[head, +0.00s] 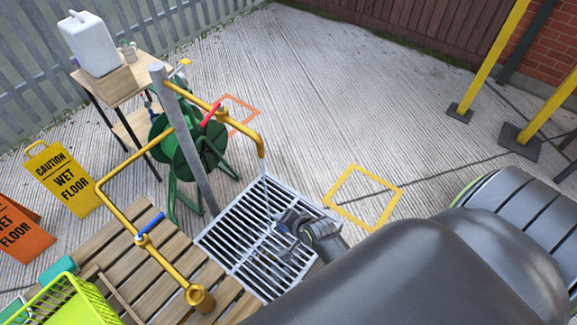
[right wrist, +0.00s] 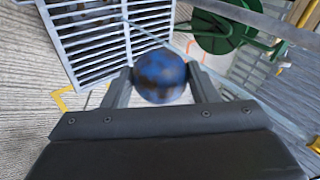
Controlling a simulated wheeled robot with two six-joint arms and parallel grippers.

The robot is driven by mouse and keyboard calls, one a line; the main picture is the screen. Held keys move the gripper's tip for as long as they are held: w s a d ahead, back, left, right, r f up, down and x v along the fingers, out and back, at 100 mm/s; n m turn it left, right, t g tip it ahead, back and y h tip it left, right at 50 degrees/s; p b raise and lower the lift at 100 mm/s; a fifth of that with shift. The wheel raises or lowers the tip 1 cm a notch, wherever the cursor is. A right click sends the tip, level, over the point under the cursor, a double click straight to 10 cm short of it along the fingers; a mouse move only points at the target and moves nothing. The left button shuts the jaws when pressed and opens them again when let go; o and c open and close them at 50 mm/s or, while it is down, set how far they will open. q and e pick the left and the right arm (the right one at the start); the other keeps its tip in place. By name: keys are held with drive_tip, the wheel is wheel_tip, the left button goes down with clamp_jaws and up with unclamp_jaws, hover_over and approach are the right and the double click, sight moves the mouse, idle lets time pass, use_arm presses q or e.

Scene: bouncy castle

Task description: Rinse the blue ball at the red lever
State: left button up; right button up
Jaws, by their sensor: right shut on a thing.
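My right gripper (head: 292,222) is low over the metal drain grate in the head view. In the right wrist view its two fingers (right wrist: 160,88) are shut on the blue ball (right wrist: 160,75), which has dark brownish patches. In the head view the ball is hidden by the gripper. The red lever (head: 211,115) is on the yellow pipe (head: 240,124). A thin pale stream (head: 266,188) falls from the pipe's spout beside the gripper. I cannot tell whether it touches the ball. My left gripper is not in view.
The grate (head: 228,240) lies beside a wooden slatted platform (head: 160,262). A blue lever (head: 150,226) is on the lower pipe. A green hose reel (head: 185,150) stands behind the grey post (head: 190,150). A lime basket (head: 62,300) and wet-floor signs (head: 66,178) are left.

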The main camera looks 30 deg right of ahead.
drive_tip(key=shift+w+f+b, duration=0.2)
drive_tip(key=shift+w+b, duration=0.1)
drive_tip(key=shift+w, duration=0.15)
drive_tip(key=w+f+b, duration=0.2)
drive_tip(key=w+b, duration=0.4)
drive_tip(key=w, duration=0.5)
drive_tip(key=shift+w, duration=0.4)
drive_tip(key=shift+d, duration=0.1)
drive_tip(key=shift+d, duration=0.5)
drive_tip(key=shift+a+p, duration=0.45)
drive_tip(key=shift+a, duration=0.2)
drive_tip(key=shift+s, duration=0.1)
